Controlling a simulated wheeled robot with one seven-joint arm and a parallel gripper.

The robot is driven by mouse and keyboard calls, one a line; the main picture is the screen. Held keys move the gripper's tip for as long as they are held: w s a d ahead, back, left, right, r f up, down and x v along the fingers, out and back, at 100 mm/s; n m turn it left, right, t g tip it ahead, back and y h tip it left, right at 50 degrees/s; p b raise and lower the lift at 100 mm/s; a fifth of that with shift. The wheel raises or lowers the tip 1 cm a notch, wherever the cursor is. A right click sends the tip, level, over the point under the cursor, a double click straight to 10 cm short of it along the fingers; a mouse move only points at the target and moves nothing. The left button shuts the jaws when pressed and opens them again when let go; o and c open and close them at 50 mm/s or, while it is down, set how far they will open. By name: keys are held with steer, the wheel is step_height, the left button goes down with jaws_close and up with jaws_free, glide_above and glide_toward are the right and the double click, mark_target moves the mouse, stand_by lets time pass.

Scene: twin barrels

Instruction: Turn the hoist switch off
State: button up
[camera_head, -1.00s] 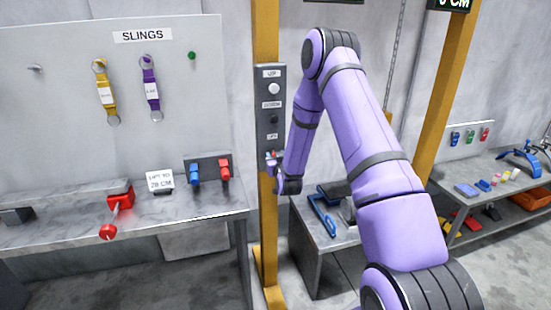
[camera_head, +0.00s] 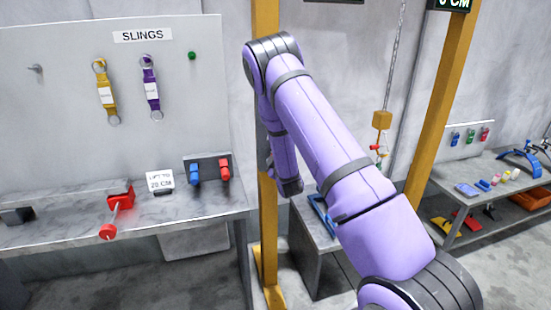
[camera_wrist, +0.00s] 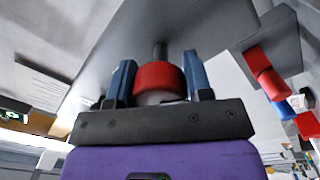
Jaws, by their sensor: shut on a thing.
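The hoist switch shows in the wrist view as a red knob (camera_wrist: 158,76) on a short dark stem, against a grey panel (camera_wrist: 190,25). My gripper (camera_wrist: 158,70) has one blue finger on each side of the red knob and is shut on it. In the head view my arm covers the control box on the yellow post (camera_head: 265,225). The switch and my fingers are mostly hidden there, so the switch's position cannot be read.
A yellow hoist block (camera_head: 382,119) hangs on a chain at right. A low table (camera_head: 308,237) stands beside the post.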

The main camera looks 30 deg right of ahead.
steer(key=n, duration=0.5)
steer(key=shift+n, duration=0.3)
stand_by(0.4)
steer(key=o, duration=0.9)
steer(key=v, duration=1.1)
steer(key=shift+d, duration=0.1)
